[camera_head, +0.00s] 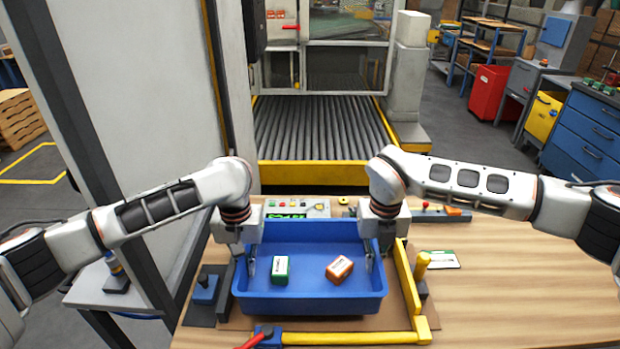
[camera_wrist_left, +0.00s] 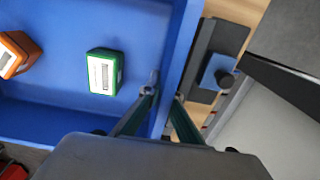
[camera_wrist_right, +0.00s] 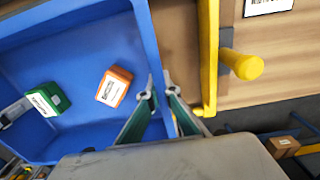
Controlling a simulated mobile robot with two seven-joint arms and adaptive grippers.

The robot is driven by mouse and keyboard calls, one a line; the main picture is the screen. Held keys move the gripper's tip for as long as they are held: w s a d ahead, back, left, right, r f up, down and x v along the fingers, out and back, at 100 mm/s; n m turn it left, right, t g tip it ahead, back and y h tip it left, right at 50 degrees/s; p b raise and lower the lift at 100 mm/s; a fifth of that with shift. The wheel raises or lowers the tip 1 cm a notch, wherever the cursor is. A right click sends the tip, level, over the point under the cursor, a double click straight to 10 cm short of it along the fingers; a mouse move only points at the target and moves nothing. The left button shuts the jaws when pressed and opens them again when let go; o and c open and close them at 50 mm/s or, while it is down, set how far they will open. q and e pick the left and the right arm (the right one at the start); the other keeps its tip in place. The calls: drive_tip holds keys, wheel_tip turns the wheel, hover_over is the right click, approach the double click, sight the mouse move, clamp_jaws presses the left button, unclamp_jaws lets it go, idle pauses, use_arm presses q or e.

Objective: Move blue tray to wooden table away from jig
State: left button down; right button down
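The blue tray (camera_head: 310,303) is level on the wooden table (camera_head: 520,290), within the jig, whose yellow stops (camera_head: 407,285) run along its right and front sides. Inside it are a green box (camera_head: 281,270) and an orange box (camera_head: 339,269). My left gripper (camera_wrist_left: 166,92) straddles the tray's left wall, one finger inside and one outside, closed onto it. My right gripper (camera_wrist_right: 160,88) straddles the right wall the same way. Whether the tray touches the surface below is hard to tell.
The table is clear to the right of the jig, apart from a small card (camera_head: 441,259) and a yellow handle (camera_head: 422,265) at the jig's edge. A control panel (camera_head: 297,208) is behind the tray. A roller conveyor (camera_head: 320,130) stands beyond the table.

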use_arm(q)
drive_tip(key=shift+r, duration=0.1)
